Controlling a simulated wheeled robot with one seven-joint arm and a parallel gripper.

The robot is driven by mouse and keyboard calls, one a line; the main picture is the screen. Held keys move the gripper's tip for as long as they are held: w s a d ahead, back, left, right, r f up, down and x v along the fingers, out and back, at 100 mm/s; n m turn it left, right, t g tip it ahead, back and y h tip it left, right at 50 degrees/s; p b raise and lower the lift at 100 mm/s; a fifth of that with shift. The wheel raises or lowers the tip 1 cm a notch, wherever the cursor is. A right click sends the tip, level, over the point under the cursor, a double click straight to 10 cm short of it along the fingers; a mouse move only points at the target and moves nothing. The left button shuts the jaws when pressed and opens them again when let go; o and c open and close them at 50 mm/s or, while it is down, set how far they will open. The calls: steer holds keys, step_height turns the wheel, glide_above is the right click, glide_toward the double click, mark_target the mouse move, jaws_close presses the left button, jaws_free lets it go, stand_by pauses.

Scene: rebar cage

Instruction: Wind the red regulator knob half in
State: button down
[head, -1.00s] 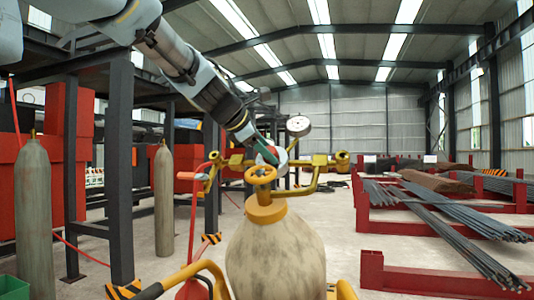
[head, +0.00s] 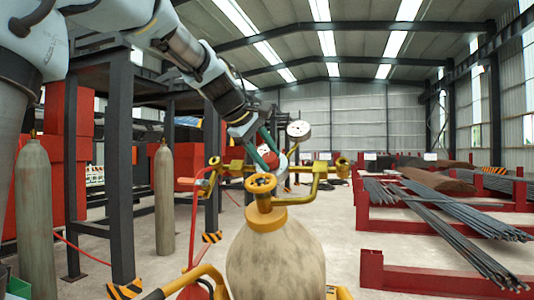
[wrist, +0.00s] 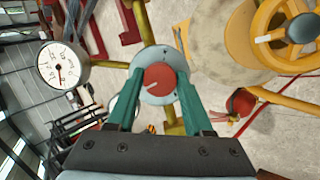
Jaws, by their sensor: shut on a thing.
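The red regulator knob (wrist: 158,80) is a round red disc with a short white mark on its face, in front of a round grey metal body (wrist: 158,56). In the wrist view my gripper (wrist: 160,76) has one green finger on each side of the knob and is shut on it. In the head view my gripper (head: 266,151) is at the regulator, with the red knob (head: 265,152) partly showing between the fingers. A round white dial gauge (wrist: 62,64) is left of the knob; it also shows in the head view (head: 298,129).
A yellow handwheel (head: 261,183) tops the tan gas cylinder (head: 275,255) below the regulator. Yellow pipes (head: 315,184) run beside my gripper. A small red fitting (wrist: 241,101) is to the right in the wrist view. Red racks with steel bars (head: 440,205) stand at right.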

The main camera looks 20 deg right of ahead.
steer(key=shift+m, duration=0.6)
steer(key=shift+y, duration=0.3)
steer(key=shift+c, duration=1.5)
jaws_free()
steer(key=v, duration=1)
steer(key=shift+a+r+b, duration=0.25)
steer(key=shift+a+b, duration=0.05)
steer(key=shift+b, duration=0.15)
steer(key=shift+s, duration=0.1)
